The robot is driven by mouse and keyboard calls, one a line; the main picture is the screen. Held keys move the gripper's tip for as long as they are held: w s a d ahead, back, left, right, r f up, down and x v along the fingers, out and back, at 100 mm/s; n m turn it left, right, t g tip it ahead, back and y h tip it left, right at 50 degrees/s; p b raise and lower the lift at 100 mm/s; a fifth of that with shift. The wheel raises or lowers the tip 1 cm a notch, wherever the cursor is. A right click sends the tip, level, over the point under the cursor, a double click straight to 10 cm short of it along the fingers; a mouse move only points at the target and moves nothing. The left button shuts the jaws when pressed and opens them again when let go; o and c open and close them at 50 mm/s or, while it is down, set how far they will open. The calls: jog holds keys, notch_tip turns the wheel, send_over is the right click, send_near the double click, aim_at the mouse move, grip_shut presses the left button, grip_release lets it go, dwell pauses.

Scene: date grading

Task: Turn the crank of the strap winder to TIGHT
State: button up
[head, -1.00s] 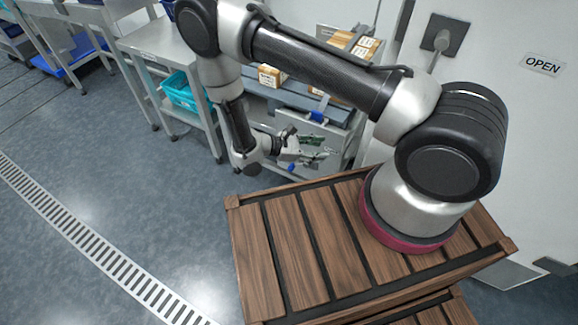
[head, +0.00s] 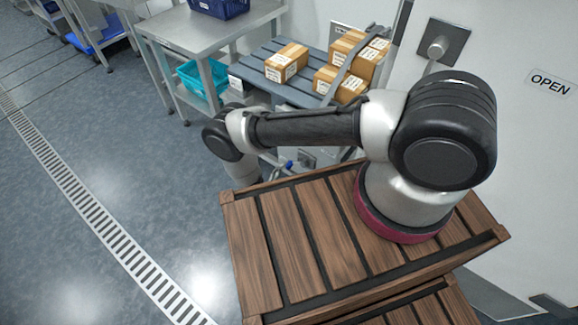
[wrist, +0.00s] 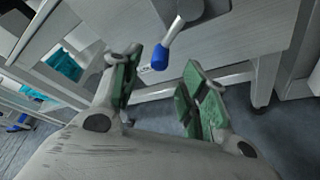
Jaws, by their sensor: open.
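The crank of the strap winder shows in the wrist view as a short metal arm with a blue knob (wrist: 160,57), hanging down and left from a grey hub (wrist: 189,9). My gripper (wrist: 162,78) is open, with green-padded fingers. In the wrist view the knob appears in the gap between the fingertips; I cannot tell whether it is inside the grip or just beyond. In the head view my arm hides the gripper. No TIGHT mark is legible.
Open floor with a drain grate (head: 88,208) lies left.

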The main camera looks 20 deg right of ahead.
aim_at(288, 168)
jog(key=x, duration=0.7)
grip_shut()
